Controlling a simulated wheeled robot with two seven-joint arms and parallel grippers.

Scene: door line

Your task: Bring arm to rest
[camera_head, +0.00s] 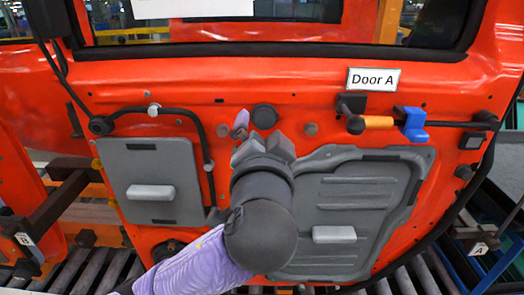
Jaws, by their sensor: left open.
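My left arm, in a purple sleeve with a dark grey wrist, comes up from the lower edge in the head view. My left gripper (263,148) is open and points at the orange-red door (330,88), in front of its middle. The wrist hides much of the jaws and the door behind them, so I cannot tell whether they touch the door. Nothing shows held in the jaws. A small purple piece (240,120) shows just above the gripper. My right gripper is not in view.
Grey panels with light handles sit left (152,180) and right (345,210) of my wrist. A "Door A" label (373,78), an orange grip (378,122) and a blue clip (411,124) are at upper right. A roller conveyor (90,270) runs below.

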